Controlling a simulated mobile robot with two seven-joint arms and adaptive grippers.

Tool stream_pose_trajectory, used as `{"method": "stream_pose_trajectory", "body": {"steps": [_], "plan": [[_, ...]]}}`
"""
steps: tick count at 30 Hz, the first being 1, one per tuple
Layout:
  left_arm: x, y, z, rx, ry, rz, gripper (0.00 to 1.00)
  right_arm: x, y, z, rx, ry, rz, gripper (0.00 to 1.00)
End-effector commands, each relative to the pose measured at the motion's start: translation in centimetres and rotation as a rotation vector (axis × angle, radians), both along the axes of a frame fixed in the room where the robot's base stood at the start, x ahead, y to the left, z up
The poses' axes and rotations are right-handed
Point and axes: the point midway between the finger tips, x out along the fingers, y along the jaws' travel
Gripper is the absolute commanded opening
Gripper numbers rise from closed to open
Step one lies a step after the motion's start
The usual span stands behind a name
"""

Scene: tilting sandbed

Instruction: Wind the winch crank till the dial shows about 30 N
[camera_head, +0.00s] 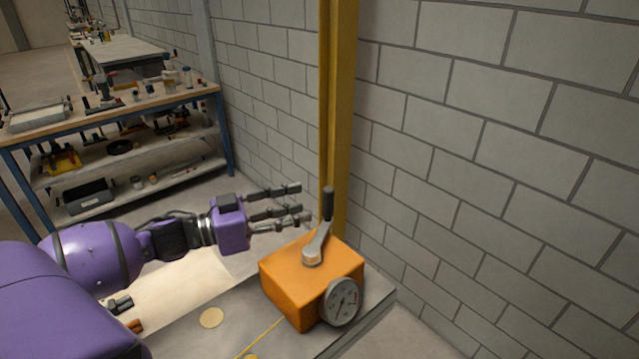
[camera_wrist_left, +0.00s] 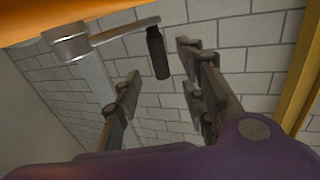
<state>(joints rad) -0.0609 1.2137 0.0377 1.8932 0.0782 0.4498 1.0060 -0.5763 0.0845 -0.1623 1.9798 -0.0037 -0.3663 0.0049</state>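The orange winch box (camera_head: 288,279) sits on a grey surface in the head view. Its grey crank arm (camera_head: 318,243) rises from the hub on top to an upright black handle (camera_head: 328,203). In the left wrist view, the handle (camera_wrist_left: 157,52) shows in the gap between the open fingers (camera_wrist_left: 158,62), with no clear contact. My right gripper is not in view.
A yellow post (camera_head: 340,110) stands close behind the crank, against a grey block wall (camera_head: 500,150). A yellow line (camera_head: 262,337) runs from the winch toward the front. A tan disc (camera_head: 211,317) lies on the grey surface. A workbench (camera_head: 110,112) stands at the back left.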

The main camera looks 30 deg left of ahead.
Motion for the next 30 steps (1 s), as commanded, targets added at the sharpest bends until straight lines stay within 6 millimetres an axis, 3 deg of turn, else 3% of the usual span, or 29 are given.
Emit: {"method": "stream_pose_trajectory", "body": {"steps": [7, 21, 30], "plan": [[0.6, -0.7, -0.2, -0.005, 0.005, -0.004, 0.38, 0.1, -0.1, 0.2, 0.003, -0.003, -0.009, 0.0], [5.4, -4.5, -0.1, -0.004, 0.003, -0.003, 0.38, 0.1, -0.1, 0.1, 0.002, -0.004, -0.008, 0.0], [5.9, -4.9, -0.2, -0.003, 0.005, -0.002, 0.38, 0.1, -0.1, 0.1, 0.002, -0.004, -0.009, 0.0]]}}
